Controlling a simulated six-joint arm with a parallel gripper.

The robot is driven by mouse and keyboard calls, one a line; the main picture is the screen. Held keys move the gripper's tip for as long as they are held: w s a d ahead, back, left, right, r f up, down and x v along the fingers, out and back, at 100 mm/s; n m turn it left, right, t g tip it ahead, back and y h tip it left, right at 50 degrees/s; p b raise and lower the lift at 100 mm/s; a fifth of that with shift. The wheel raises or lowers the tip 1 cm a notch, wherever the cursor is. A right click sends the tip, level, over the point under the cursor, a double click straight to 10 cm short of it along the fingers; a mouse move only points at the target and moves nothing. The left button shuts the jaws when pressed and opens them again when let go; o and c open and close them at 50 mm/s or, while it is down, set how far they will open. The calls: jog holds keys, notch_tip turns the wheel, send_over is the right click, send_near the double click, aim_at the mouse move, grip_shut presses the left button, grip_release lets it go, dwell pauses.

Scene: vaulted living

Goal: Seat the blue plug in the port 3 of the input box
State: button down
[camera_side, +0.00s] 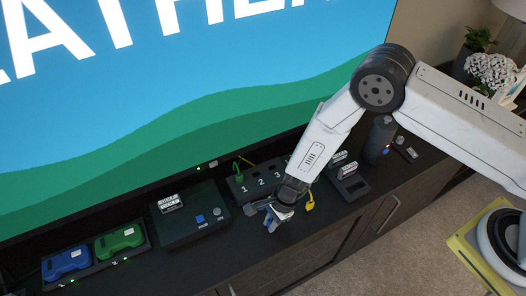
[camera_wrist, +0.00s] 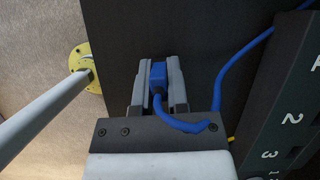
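The blue plug (camera_wrist: 158,74) sits between the two fingers of my gripper (camera_wrist: 158,84) in the wrist view, and both fingers appear to press on it. Its blue cable loops back toward the gripper body, then runs up and right. In the side view my gripper (camera_side: 272,218) is low over the cabinet top, in front of the input box (camera_side: 236,190). The box carries the labels 1, 2 and 3; my arm hides its right part. In the wrist view the input box (camera_wrist: 268,118) stands to the right, apart from the plug, with the label 3 near the lower edge.
A green plug (camera_side: 239,178) is at the box near label 1. A yellow plug (camera_side: 310,204) lies to the right of my gripper. A black box with a blue button (camera_side: 200,219) stands left. The screen rises behind.

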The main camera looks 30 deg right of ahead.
jog(key=shift+r, duration=0.1)
dwell(0.3)
jog(key=shift+r, duration=0.75)
jog(key=s+d+r, duration=0.6)
jog(key=s+r, duration=0.5)
jog(key=s, duration=0.1)
jog(key=shift+d+r, duration=0.15)
jog(key=shift+d, duration=0.25)
jog(key=shift+s, duration=0.1)
